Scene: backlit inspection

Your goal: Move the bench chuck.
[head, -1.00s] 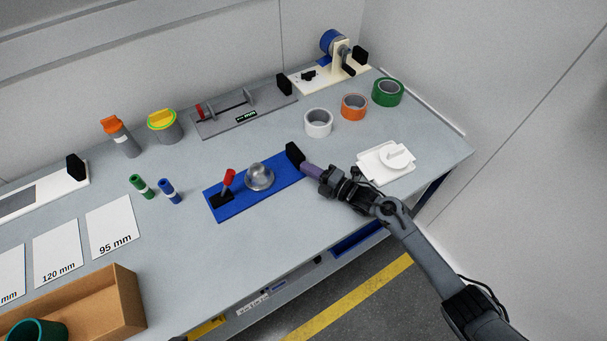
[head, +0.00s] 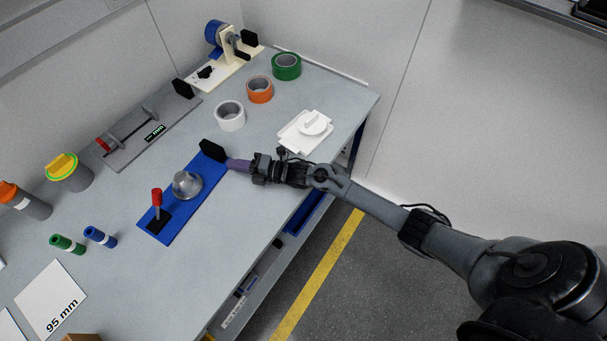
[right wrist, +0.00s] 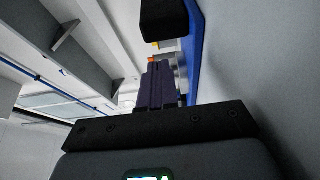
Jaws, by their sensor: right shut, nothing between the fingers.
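The bench chuck, as I take it, is a blue base plate (head: 163,226) with a silver dome (head: 187,184), a red-handled lever (head: 156,197) and an upright black block (head: 212,150) at its far end. It lies flat on the bench. My right gripper (head: 230,163) is shut and empty, its purple fingers close beside the black block. In the right wrist view the shut fingers (right wrist: 155,82) point toward the black block (right wrist: 163,20), with the blue plate edge (right wrist: 194,55) alongside. I cannot tell whether they touch. My left gripper is not in view.
White (head: 230,115), orange (head: 260,89) and green (head: 286,66) rolls stand behind. A white plate with a round top (head: 306,130) sits near the bench's right edge.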

